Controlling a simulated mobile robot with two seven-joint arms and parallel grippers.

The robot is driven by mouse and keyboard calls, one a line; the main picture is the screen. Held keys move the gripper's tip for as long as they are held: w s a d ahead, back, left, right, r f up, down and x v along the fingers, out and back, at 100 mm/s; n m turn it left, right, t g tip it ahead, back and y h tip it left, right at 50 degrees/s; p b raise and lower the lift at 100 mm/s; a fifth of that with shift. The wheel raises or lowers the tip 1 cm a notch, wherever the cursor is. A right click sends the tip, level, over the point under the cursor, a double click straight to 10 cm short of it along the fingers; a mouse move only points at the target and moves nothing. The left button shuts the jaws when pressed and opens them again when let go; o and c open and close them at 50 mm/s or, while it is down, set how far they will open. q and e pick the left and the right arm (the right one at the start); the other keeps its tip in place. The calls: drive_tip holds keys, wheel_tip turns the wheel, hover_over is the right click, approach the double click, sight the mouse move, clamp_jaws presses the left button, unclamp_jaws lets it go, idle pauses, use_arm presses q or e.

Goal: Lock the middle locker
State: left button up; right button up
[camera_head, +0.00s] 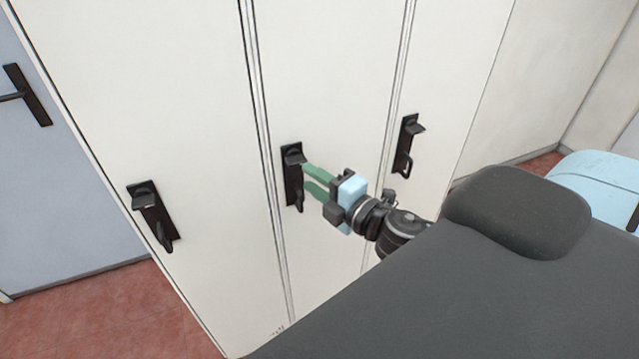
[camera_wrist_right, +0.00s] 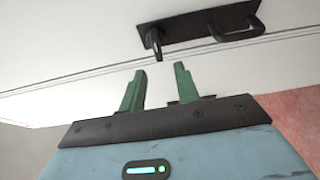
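The middle locker (camera_head: 325,75) is a white door, closed, with a black plate on its left side. The plate carries a black turning latch (camera_head: 293,156) at the top and a pull handle (camera_head: 299,200) below. My right gripper (camera_head: 306,177) has green fingers and is open, its tips close to this plate from the right. In the right wrist view, the latch (camera_wrist_right: 155,41) points toward the gap between the two apart fingertips (camera_wrist_right: 160,69), and nothing is held. Whether the fingers touch the latch is hard to tell. My left gripper is in neither view.
The left locker (camera_head: 150,90) and right locker (camera_head: 450,80) are also closed, each with a similar black latch plate. A grey-blue door (camera_head: 60,190) with a black lever stands at far left. Reddish floor (camera_head: 130,310) is clear at lower left.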

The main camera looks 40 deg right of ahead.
drive_tip(key=shift+s+d, duration=0.15)
drive_tip(key=shift+s, duration=0.65)
drive_tip(key=s+a+f+m+g+h, duration=0.15)
drive_tip(key=s+f+m, duration=0.3)
drive_tip(key=f, duration=0.55)
drive_tip(key=s+a+f+m+g, duration=0.1)
drive_tip(key=s+f+m+g, duration=0.3)
drive_tip(key=f, duration=0.6)
drive_tip(key=s+a+f+m+g, duration=0.3)
drive_tip(key=s+a+f+m, duration=0.4)
drive_tip(key=s+f, duration=0.5)
drive_tip(key=shift+s+f+m+y, duration=0.15)
drive_tip(key=shift+f+m+y, duration=0.25)
drive_tip(key=shift+m, duration=0.85)
drive_tip(key=shift+d, duration=0.1)
